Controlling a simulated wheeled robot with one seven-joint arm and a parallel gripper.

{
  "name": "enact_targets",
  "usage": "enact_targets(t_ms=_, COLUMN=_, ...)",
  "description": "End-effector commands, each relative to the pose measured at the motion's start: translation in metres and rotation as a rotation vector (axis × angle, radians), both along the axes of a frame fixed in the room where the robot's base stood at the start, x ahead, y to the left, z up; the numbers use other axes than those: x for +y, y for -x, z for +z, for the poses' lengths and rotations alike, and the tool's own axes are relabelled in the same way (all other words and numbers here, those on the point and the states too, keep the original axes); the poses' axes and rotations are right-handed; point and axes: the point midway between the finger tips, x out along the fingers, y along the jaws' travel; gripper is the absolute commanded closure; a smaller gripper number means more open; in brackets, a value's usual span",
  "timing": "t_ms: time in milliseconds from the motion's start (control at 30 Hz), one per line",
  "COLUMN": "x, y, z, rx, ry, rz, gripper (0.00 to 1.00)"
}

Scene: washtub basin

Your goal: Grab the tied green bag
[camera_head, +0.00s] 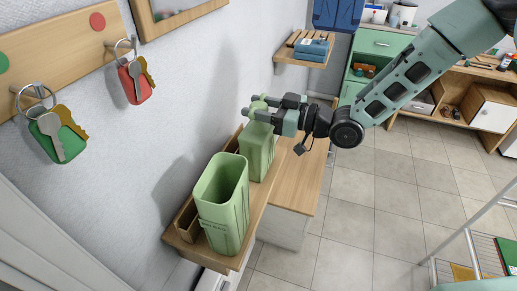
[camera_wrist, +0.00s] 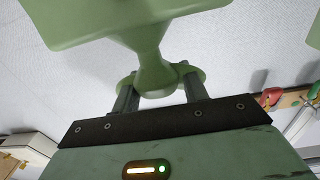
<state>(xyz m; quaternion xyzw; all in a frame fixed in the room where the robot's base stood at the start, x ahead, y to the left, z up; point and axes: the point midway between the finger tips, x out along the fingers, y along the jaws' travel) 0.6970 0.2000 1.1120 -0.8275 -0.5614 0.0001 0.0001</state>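The tied green bag (camera_wrist: 155,62) shows in the wrist view, with a wide body, a pinched neck and a flared tied end. In the head view its light green top (camera_head: 258,106) shows at the far green boxy shape on the wooden shelf; my gripper partly covers it. My gripper (camera_head: 256,110) reaches in from the right at that top. In the wrist view its two fingers (camera_wrist: 160,80) stand apart, one on each side of the neck and overlapping the flared end. The neck is narrower than the gap, and I see no firm clamp on it.
An open green bin (camera_head: 222,200) stands on the near part of the narrow wooden shelf (camera_head: 262,205), against the white wall. Keys (camera_head: 136,80) hang from a wooden rack at the upper left.

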Motion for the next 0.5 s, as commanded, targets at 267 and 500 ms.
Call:
enact_targets(t_ms=267, x=0.0003, y=0.0001, z=0.0013, rx=-0.002, ry=-0.002, rz=0.001, gripper=1.00)
enact_targets(t_ms=500, x=0.0001, y=0.0000, z=0.0030, rx=-0.002, ry=-0.002, rz=0.001, gripper=1.00)
